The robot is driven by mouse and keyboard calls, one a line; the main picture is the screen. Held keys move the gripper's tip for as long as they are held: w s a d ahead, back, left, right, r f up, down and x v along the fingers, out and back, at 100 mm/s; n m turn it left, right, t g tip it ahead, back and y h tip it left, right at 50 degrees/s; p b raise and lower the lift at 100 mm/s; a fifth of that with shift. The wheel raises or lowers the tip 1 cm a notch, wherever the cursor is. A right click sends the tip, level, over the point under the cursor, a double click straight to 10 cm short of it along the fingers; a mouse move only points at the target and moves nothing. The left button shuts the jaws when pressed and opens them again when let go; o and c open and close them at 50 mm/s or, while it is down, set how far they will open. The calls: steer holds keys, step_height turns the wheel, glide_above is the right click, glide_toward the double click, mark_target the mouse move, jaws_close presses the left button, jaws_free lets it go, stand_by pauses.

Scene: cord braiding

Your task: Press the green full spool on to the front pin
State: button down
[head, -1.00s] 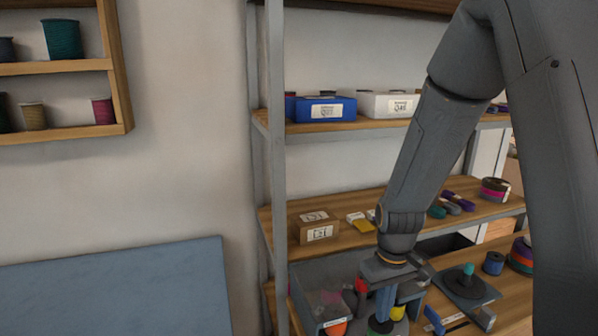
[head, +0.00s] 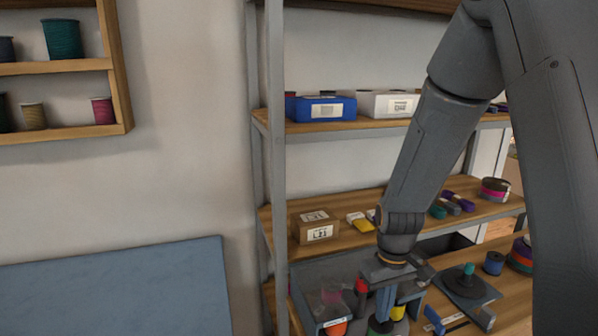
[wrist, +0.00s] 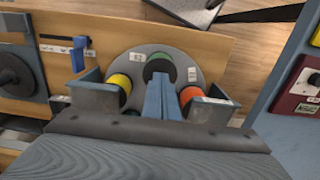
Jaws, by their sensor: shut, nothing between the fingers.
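The green spool (wrist: 157,66) sits on a grey round plate (wrist: 188,62), at the plate's far side in the wrist view. Only a small part of the green spool (head: 378,327) shows in the head view, low beside my fingers. My gripper (wrist: 160,82) is shut and empty, its two blue fingers together. The fingertips end at the near edge of the green spool in the wrist view; I cannot tell whether they touch it. The pin under the spool is hidden, so I cannot tell how far down the spool sits.
A yellow spool (wrist: 119,84) and an orange spool (wrist: 190,95) flank my fingers on the plate. A dark disc with a teal top (head: 469,269) stands to the right on the wooden bench. Shelves rise behind.

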steer(key=shift+f+b, duration=0.4)
steer(key=shift+f, duration=0.4)
steer(key=shift+r, duration=0.1)
step_height(320, 180, up, 8)
steer(key=p, duration=0.6)
steer(key=shift+p, duration=0.3)
stand_by(0.4)
steer(key=s+f+m+t+b, duration=0.1)
steer(key=s+m+b, duration=0.2)
steer(key=s+b, duration=0.5)
steer(key=shift+s+f+m, duration=0.2)
steer(key=shift+s+m, duration=0.1)
steer(key=shift+s, duration=0.45)
